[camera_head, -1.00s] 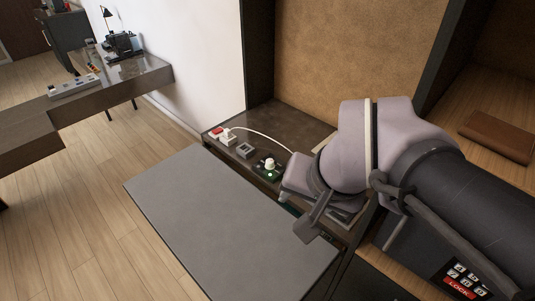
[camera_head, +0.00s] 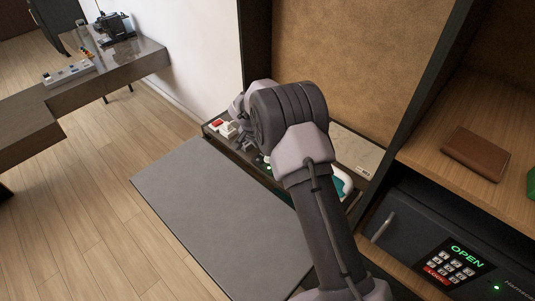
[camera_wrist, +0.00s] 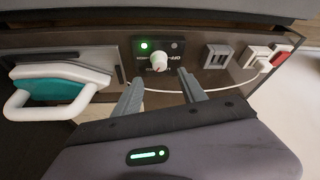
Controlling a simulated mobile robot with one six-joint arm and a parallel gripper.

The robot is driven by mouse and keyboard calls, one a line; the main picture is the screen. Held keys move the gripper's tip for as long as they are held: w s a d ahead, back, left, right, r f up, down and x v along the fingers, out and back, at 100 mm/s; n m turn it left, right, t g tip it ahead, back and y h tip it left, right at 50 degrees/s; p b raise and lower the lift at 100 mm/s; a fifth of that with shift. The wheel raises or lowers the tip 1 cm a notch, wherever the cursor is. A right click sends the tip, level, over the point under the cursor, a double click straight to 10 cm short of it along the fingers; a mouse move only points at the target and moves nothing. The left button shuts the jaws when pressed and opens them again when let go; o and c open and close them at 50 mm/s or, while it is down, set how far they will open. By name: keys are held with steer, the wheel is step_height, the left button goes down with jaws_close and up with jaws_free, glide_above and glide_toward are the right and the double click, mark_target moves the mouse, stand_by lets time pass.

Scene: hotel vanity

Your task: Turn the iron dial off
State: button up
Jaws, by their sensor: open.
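The iron dial (camera_wrist: 159,62) is a small round white knob on a dark control panel, with a lit green light (camera_wrist: 144,45) beside it. My gripper (camera_wrist: 161,80) is open and empty, its two fingers spread in front of the dial, one to each side and apart from it. The white and teal iron (camera_wrist: 58,90) rests at the left in the wrist view, with its handle towards the camera. In the head view the iron (camera_head: 343,183) is partly hidden behind my arm, and the dial is hidden. My gripper (camera_head: 246,142) is only partly visible there.
A white plug (camera_wrist: 258,57) with a cord sits beside a red switch (camera_wrist: 280,60) and a grey socket (camera_wrist: 216,57). A grey board (camera_head: 210,215) lies in front of the counter. A black safe (camera_head: 415,240) and brown wallet (camera_head: 476,154) are at the right.

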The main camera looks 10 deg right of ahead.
steer(key=x, duration=0.7)
steer(key=shift+w+d+f+b, duration=0.1)
steer(key=shift+f+b, duration=0.2)
steer(key=shift+b, duration=0.05)
jaws_close()
